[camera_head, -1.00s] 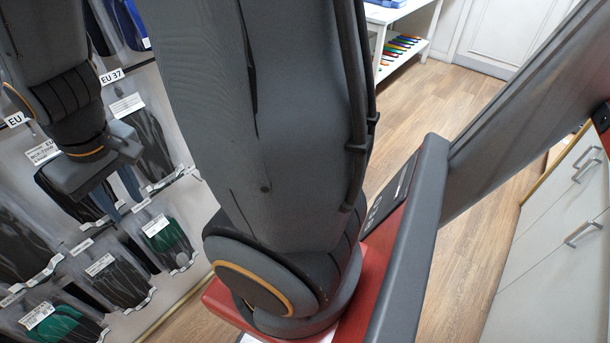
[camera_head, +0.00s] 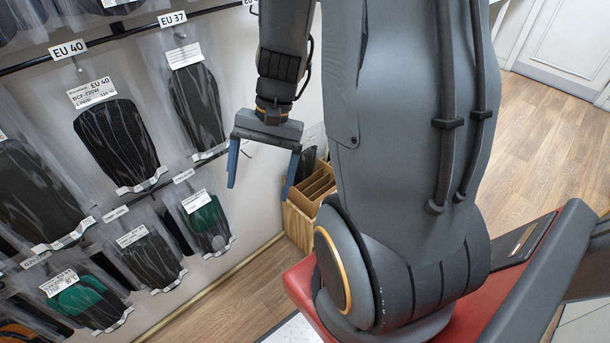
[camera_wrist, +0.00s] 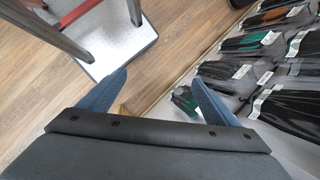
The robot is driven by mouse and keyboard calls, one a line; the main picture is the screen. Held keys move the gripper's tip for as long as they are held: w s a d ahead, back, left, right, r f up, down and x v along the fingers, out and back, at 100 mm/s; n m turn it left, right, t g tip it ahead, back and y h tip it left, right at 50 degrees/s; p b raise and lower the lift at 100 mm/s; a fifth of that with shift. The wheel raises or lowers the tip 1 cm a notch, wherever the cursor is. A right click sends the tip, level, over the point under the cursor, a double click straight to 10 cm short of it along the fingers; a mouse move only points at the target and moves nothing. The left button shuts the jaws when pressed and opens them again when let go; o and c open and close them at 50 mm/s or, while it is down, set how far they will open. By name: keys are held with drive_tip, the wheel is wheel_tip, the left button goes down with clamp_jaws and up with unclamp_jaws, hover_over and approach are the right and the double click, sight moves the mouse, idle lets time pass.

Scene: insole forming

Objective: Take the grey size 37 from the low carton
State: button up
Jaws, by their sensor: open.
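My gripper (camera_head: 262,172) is open and empty, its two blue fingers hanging apart in front of the wall to the right of the hanging packs. The fingers also show in the wrist view (camera_wrist: 155,92), with the floor and wall beyond. A low wooden carton (camera_head: 298,222) with dividers stands on the floor by the wall, just right of and beyond my gripper. A few dark items (camera_head: 309,160) show at its back; my arm hides part of it. I cannot make out a grey size 37 in it.
Clear packs of dark insoles hang on the wall rack at left, including one (camera_head: 198,105) under the EU 37 label (camera_head: 172,19) and one (camera_head: 116,140) under EU 40 (camera_head: 68,48). Wooden floor (camera_head: 215,290) is bare below them. A white door (camera_head: 565,50) is at the far right.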

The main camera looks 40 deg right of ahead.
drive_tip(key=w+d+f+m+t+y+b, duration=0.3)
drive_tip(key=w+d+f+m+t+b, duration=0.15)
drive_tip(key=w+f+m+b, duration=0.45)
drive_tip(key=w+d+f+m+t+y+b, duration=0.3)
drive_tip(key=w+d+f+m+y+b, duration=0.15)
drive_tip(key=f+b, duration=0.5)
drive_tip(key=m+t+h+b, duration=1.1)
drive_tip(key=m+t+b, duration=0.15)
drive_tip(key=b, duration=0.25)
approach(309, 165)
drive_tip(key=shift+g, duration=0.4)
drive_tip(key=w, duration=0.8)
drive_tip(key=shift+w+a+r, duration=0.1)
drive_tip(key=shift+w+a, duration=0.05)
drive_tip(key=c, duration=1.2)
drive_tip(key=shift+r, duration=0.15)
